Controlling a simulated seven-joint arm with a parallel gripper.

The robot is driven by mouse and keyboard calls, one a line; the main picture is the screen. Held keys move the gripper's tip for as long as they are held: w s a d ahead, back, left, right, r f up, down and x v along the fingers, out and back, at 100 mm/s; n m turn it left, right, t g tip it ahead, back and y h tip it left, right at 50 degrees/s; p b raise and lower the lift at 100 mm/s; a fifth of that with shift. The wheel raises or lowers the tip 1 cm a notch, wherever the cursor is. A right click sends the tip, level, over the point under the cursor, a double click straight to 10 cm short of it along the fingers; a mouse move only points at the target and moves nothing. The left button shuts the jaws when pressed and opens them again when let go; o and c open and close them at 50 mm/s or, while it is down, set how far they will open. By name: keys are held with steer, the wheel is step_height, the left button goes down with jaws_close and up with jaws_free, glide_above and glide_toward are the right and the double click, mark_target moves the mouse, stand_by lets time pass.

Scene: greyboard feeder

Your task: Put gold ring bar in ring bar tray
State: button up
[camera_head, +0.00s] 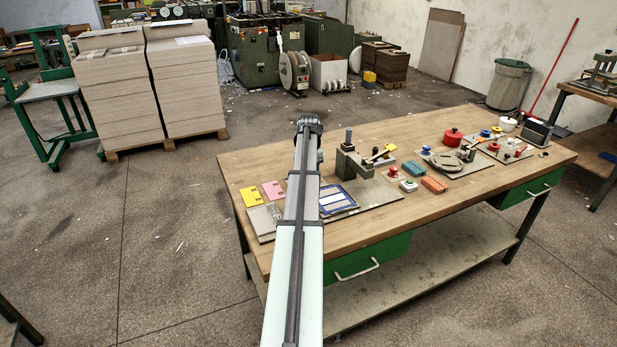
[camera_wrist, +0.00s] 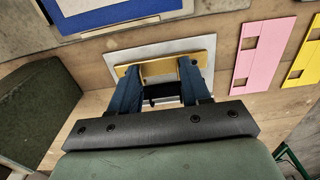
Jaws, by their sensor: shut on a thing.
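The gold ring bar (camera_wrist: 165,71) is a flat gold strip in the wrist view. My gripper (camera_wrist: 158,75) has its two blue fingers shut on it, near its two ends. Just beneath the bar is a pale grey-white rectangular plate or shallow tray (camera_wrist: 204,50). I cannot tell whether it is the ring bar tray, or whether the bar touches it. My fingers and palm hide part of its near side. In the head view my arm hides the gripper and the bar.
A blue panel with a pale border (camera_wrist: 105,14) lies beyond; it shows in the head view (camera_head: 337,199). A pink card (camera_wrist: 262,52) and a yellow card (camera_wrist: 304,62) lie to the right. A grey stamping device (camera_head: 352,160) and several small items stand further along the workbench (camera_head: 400,222).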

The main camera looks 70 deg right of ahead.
steer(key=shift+f, duration=0.35)
steer(key=o, duration=1)
steer(key=shift+o, duration=0.2)
steer(key=shift+r, duration=0.15)
step_height(320, 180, up, 12)
